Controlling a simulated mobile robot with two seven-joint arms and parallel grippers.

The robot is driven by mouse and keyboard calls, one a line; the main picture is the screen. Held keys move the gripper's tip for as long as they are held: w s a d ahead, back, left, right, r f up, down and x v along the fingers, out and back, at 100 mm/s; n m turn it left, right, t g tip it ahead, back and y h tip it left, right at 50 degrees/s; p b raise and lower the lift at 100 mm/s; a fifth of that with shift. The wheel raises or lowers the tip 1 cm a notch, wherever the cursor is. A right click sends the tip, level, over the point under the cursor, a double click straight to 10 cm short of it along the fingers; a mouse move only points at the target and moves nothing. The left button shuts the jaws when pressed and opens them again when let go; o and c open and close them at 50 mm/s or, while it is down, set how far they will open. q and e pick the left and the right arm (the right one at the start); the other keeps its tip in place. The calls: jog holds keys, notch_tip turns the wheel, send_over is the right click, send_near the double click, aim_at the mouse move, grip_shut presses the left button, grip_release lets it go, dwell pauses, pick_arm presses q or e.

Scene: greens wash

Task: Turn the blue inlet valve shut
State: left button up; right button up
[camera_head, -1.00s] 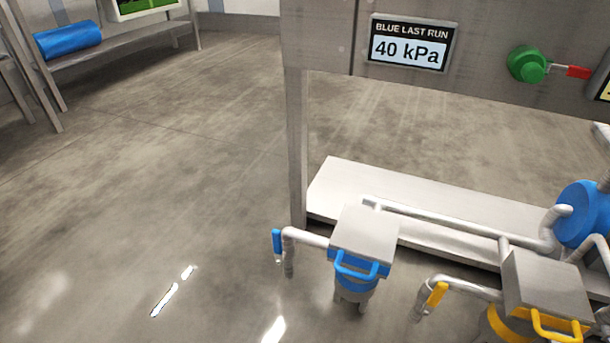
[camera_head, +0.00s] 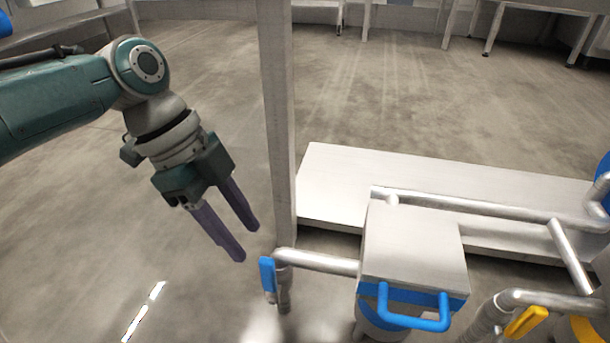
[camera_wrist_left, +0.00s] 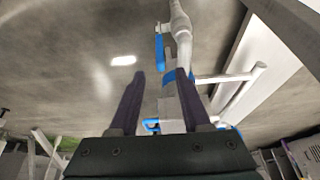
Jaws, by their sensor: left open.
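The blue inlet valve handle (camera_head: 268,275) hangs on the grey pipe (camera_head: 318,262) left of the blue-banded filter housing (camera_head: 415,250). The blue handle also shows in the left wrist view (camera_wrist_left: 160,52), near the top, beyond the fingers. The handle hangs roughly straight down, across the pipe's horizontal run. My left gripper (camera_head: 243,240) is open and empty, above and left of the handle and apart from it. Its two purple fingers also show in the left wrist view (camera_wrist_left: 160,100). My right gripper is not in view.
A grey upright post (camera_head: 277,120) stands just right of my left gripper. A white low platform (camera_head: 340,180) lies behind the pipes. A yellow valve handle (camera_head: 527,321) is at lower right. The floor at left is open.

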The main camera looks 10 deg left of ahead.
aim_at(260, 259)
pick_arm(q)
jog(key=b+x, duration=0.5)
jog(key=x, duration=0.3)
jog(key=shift+a+b, duration=0.2)
jog(key=shift+b, duration=0.2)
jog(key=shift+d+f, duration=0.25)
jog(key=shift+s, duration=0.1)
jog(key=shift+r, duration=0.1)
jog(key=shift+c, duration=1.2)
grip_shut()
